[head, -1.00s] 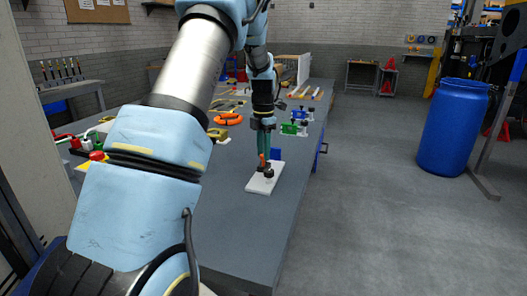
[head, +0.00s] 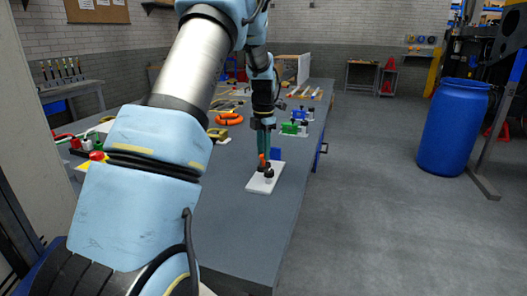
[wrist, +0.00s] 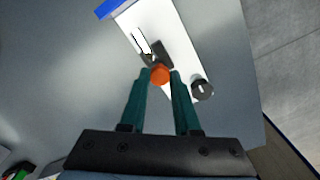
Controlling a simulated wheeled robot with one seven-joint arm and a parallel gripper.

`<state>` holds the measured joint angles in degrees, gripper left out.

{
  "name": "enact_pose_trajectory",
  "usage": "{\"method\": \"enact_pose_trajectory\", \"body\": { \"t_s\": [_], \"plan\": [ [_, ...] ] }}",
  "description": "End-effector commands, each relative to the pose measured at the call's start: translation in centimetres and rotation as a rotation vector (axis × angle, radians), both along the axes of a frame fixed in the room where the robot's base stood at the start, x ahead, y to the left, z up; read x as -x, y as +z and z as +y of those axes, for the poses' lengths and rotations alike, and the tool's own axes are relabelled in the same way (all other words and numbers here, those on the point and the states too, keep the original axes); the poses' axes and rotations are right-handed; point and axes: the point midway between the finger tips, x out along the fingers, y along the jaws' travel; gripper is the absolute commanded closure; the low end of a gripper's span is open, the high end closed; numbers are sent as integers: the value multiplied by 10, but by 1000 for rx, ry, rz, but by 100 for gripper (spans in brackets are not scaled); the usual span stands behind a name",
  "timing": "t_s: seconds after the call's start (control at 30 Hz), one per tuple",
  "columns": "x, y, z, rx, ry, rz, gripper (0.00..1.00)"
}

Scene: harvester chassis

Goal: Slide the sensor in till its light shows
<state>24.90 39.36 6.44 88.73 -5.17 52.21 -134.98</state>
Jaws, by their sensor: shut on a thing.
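My gripper (wrist: 160,82) has two teal fingers shut on an orange-topped part, which I take to be the sensor (wrist: 160,75). In the head view the sensor (head: 263,158) is a small orange spot between the fingertips. It stands over a white plate (head: 258,187). In the wrist view a dark bracket (wrist: 158,54) sits on the white plate (wrist: 178,38) just beyond the sensor. The sensor's lower body is hidden, and I cannot tell how far it is in the bracket. I can make out no lit light.
A round dark knob (wrist: 202,89) stands on the plate, right of the fingers. A blue piece (wrist: 108,8) is at the plate's far end. Green (head: 289,129) and blue (head: 301,114) holders stand farther back on the table. The near tabletop is clear.

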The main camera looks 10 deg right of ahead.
Motion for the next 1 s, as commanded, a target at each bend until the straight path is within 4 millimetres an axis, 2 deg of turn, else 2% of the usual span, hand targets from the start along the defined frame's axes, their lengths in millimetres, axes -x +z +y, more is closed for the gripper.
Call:
{"method": "enact_pose_trajectory", "body": {
  "t_s": [0.2,0.4,0.63,0.67,0.9,1.0],
  "plan": [
    [-1,1,-1,1,-1,0,100],
    [-13,2,-7,0,0,0,100],
    [-14,1,-7,0,-1,-1,100],
    [-14,1,-7,1,-1,-2,67],
    [-14,0,-7,0,-1,-1,40],
    [-14,0,-7,1,0,0,39]
  ]
}}
